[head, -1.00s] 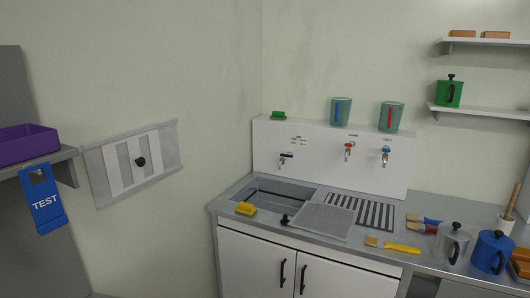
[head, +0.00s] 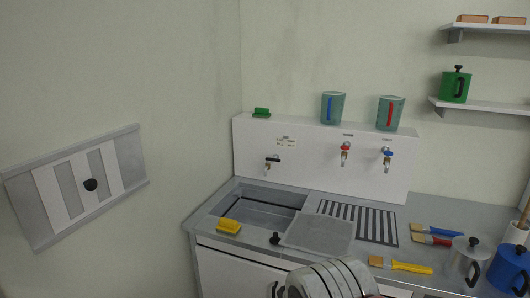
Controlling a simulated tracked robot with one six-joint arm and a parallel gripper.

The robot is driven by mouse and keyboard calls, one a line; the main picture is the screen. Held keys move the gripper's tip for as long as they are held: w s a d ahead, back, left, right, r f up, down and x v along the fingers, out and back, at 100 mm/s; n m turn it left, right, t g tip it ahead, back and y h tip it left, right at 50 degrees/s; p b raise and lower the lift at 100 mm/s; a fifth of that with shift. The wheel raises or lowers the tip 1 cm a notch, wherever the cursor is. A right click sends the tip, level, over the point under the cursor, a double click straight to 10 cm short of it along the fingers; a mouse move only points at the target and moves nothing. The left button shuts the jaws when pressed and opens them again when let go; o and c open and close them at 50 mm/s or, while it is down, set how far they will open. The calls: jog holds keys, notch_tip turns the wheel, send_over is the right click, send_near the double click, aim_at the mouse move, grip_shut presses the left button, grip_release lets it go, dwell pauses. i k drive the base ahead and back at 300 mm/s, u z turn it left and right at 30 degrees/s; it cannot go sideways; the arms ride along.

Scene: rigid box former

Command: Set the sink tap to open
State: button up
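The tap with a black handle (head: 272,161) is on the white back panel (head: 310,170), above the sink basin (head: 262,212). Its handle looks roughly level, lying across the tap; no water is seen, and its exact setting is too small to tell. To its right on the same panel are a tap with a red handle (head: 345,150) and a tap with a blue handle (head: 387,156). A small label (head: 286,142) is above the black-handled tap, too small to read. My gripper is not in view; only a pale ribbed part of my arm shows at the bottom edge.
A yellow sponge (head: 229,226) lies on the sink's front rim. A grey mesh board (head: 318,233) and a slotted drainer (head: 358,222) are to the right.

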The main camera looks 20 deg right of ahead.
aim_at(273, 160)
jog(key=z, duration=0.2)
jog(key=i, duration=1)
jog(key=z, duration=0.4)
